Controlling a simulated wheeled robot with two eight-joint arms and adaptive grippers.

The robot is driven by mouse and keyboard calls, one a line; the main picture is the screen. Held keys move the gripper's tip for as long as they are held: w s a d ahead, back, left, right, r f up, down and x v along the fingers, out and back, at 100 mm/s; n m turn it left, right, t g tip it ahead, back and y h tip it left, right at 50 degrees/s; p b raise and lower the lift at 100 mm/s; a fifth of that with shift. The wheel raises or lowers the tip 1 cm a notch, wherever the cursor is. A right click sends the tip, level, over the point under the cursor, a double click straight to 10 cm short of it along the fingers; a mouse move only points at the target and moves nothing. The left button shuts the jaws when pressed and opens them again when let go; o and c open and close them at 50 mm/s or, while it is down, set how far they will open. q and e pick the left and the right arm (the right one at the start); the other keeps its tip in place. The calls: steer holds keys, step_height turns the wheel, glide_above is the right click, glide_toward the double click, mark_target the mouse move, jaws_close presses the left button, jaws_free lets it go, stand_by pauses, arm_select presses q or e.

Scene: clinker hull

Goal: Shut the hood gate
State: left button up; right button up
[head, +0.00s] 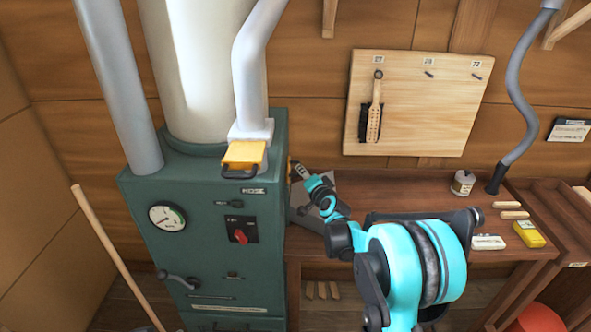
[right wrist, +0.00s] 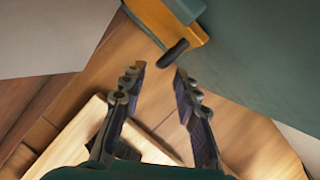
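A yellow sliding gate (head: 243,153) with a dark handle sticks out at the foot of the white duct on the green cabinet. A second small orange-yellow piece (head: 291,167) shows at the cabinet's right side, mostly hidden. I cannot tell which is the hood gate. In the right wrist view a yellow-orange plate (right wrist: 157,18) with a dark handle bar (right wrist: 173,53) lies just past the fingertips. My right gripper (head: 299,169) is beside the cabinet's right edge; in its wrist view (right wrist: 159,68) it is open and empty, fingertips near the bar. My left gripper is not in view.
The green cabinet (head: 140,190) stands left of my right arm. The wooden bench (head: 400,195) holds a jar (head: 463,183), a yellow box (head: 528,234) and small blocks. A pegboard (head: 430,120) hangs behind. A pole (head: 115,255) leans at the left.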

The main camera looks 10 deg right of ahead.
steer(key=b+x, duration=0.1)
steer(key=x, duration=0.4)
steer(key=shift+w+f, duration=0.15)
steer(key=shift+w, duration=0.15)
jaws_close()
